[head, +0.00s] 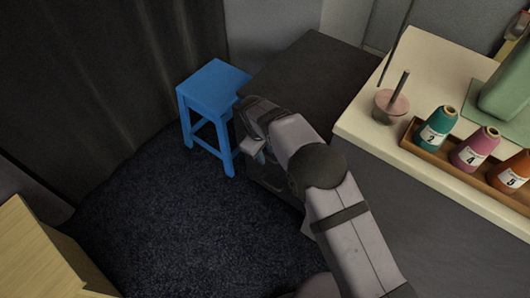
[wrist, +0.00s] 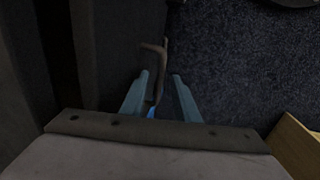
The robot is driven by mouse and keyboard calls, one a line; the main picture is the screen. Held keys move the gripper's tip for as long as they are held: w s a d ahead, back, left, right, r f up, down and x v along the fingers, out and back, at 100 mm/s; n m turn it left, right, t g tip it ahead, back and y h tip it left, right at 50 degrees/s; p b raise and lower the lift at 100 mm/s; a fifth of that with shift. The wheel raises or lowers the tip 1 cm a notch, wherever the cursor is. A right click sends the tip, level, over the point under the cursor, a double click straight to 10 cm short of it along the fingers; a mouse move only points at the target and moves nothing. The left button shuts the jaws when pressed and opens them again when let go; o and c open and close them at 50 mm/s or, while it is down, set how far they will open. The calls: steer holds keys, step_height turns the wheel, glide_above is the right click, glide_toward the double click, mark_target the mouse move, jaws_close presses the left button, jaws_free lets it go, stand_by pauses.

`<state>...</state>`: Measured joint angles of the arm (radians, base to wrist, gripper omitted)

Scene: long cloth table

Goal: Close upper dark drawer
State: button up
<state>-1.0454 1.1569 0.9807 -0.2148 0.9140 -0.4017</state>
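The dark cabinet (head: 318,68) stands between the blue stool and the pale table in the head view. Part of its drawer front (head: 270,187) shows below my arm, and the arm hides most of the upper front. My gripper (head: 254,150) is at the cabinet's front. In the wrist view my gripper (wrist: 160,76) has its two pale blue fingers apart. A dark bar handle (wrist: 154,52) reaches between them, nearer the left finger. Whether a finger touches it, I cannot tell. A dark front panel (wrist: 122,45) lies left of the handle. How far the upper drawer stands out is hidden.
The blue stool (head: 213,88) stands close to the left of the cabinet and my gripper. The pale table (head: 357,122) with a wooden tray of thread spools (head: 436,128) is at right. Dark carpet (head: 165,225) is clear in front; a wooden piece (head: 35,255) is at lower left.

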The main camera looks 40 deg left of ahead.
step_height(320, 180, up, 7)
steer(key=s, duration=0.1)
steer(key=shift+s+p, duration=0.25)
steer(key=shift+p, duration=0.15)
stand_by(0.3)
steer(key=shift+r, duration=0.1)
